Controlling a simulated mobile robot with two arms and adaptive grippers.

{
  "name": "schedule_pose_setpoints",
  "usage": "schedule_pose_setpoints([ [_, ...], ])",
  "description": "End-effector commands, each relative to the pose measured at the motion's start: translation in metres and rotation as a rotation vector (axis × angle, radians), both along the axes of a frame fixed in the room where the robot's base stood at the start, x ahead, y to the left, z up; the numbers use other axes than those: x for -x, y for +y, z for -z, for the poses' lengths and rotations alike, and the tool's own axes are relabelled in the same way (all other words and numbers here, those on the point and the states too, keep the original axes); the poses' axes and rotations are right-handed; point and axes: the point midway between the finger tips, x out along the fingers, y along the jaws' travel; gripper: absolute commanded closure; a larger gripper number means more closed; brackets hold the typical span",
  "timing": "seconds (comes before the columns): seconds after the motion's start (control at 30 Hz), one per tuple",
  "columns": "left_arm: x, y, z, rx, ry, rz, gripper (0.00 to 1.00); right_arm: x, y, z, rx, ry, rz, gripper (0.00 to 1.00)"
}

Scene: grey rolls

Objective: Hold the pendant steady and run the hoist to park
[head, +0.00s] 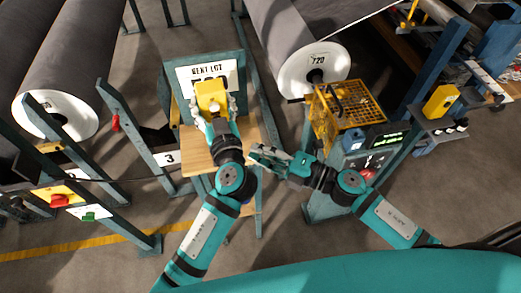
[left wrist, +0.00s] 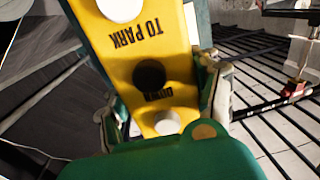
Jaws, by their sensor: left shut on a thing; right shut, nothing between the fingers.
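The yellow pendant (head: 211,94) is upright in front of the sign board, at the end of my left arm. My left gripper (head: 214,110) is shut on it, one finger on each side. In the left wrist view the pendant (left wrist: 135,55) shows upside-down lettering "TO PARK" and a partly covered word like "DOWN". A black button (left wrist: 149,73) lies between the words, with pale buttons above and below. My right gripper (head: 265,154) is shut and empty, right of and below the pendant, apart from it. The hoist itself is not identifiable.
A wooden-topped stand (head: 200,158) lies under my left gripper. A yellow wire basket (head: 347,112) and a console with a lit green display (head: 388,139) stand right of my right gripper. Large grey rolls (head: 85,65) lie left and behind. A red button box (head: 58,197) is at left.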

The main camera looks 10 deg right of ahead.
Motion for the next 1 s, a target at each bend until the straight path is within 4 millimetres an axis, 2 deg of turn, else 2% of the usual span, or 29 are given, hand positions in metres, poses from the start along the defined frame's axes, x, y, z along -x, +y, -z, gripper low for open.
schedule_pose_setpoints([
  [0.4,-0.0002,0.0003,0.0007,-0.001,0.001,-0.001,0.96,-0.0001,0.0001,0.0000,0.000,0.000,0.000,1.00],
  [0.43,-0.0002,0.0004,0.0006,-0.001,0.001,-0.001,0.37,-0.0001,0.0001,0.0000,0.000,0.000,0.000,1.00],
  [0.6,-0.0002,0.0003,0.0004,-0.001,0.000,-0.001,0.15,-0.0001,0.0001,0.0000,0.000,0.000,0.000,1.00],
  [0.67,-0.0002,0.0003,0.0002,-0.001,0.000,-0.001,0.09,-0.0001,0.0001,0.0000,0.000,0.000,0.000,1.00],
  [1.0,0.0044,-0.0003,0.0005,0.000,0.001,0.000,0.09,0.0000,0.0000,0.0000,0.000,0.000,0.000,1.00],
])
